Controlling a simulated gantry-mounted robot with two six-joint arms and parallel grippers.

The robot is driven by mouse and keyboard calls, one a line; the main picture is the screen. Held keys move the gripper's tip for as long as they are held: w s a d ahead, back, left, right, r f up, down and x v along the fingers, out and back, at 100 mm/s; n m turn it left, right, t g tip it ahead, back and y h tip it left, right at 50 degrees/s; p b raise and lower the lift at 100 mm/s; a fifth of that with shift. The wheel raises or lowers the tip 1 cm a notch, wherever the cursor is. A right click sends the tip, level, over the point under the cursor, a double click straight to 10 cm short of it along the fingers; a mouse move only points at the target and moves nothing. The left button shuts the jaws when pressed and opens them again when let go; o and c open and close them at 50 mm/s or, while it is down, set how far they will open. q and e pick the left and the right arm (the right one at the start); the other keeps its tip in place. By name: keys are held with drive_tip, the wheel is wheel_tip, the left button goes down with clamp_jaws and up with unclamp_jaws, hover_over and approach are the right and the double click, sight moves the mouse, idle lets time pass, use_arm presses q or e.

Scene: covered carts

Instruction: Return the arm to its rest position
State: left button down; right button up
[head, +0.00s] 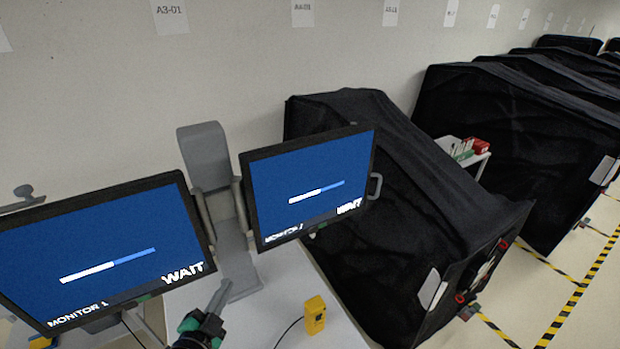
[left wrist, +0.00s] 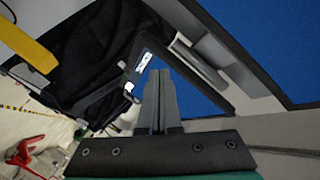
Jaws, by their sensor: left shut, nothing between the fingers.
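My left gripper (head: 221,292) is low in the head view, just below and between two monitors. Its grey fingers are shut and empty. The left wrist view shows the closed fingers (left wrist: 161,85) in front of a monitor with a blue screen. Monitor 1 (head: 110,235) is on the left and Monitor 2 (head: 312,180) is to its right. Both show "WAIT" and a progress bar. The gripper appears clear of both screens, though its exact distance is hard to tell. My right gripper is not in view.
A yellow device (head: 314,316) with a cable stands on the white table (head: 268,305). A black covered cart (head: 400,220) stands beside the table, with another (head: 520,130) beyond. A grey monitor stand (head: 203,157) rises between the screens. Yellow-black floor tape (head: 566,315) lies at right.

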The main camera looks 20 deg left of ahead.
use_arm(q)
drive_tip(key=w+d+r+t+h, duration=0.1)
drive_tip(key=d+r+t, duration=0.25)
drive_tip(key=r, duration=1.15)
drive_tip(key=w+d+r+t+h, duration=0.1)
drive_tip(key=d+r+t+h, duration=0.3)
drive_tip(key=r, duration=1.1)
drive_tip(key=s+d+r+n+t, duration=0.2)
drive_tip(key=s+r, duration=0.4)
drive_tip(key=r, duration=0.4)
drive_tip(key=s+d+r+n+t, duration=0.2)
drive_tip(key=s+r, duration=0.4)
drive_tip(key=r, duration=0.3)
drive_tip(key=d+n, duration=0.1)
drive_tip(key=n, duration=0.1)
drive_tip(key=shift+s+d+r+n, duration=0.2)
drive_tip(key=shift+s+r+n, duration=0.1)
drive_tip(key=shift+s+r, duration=0.1)
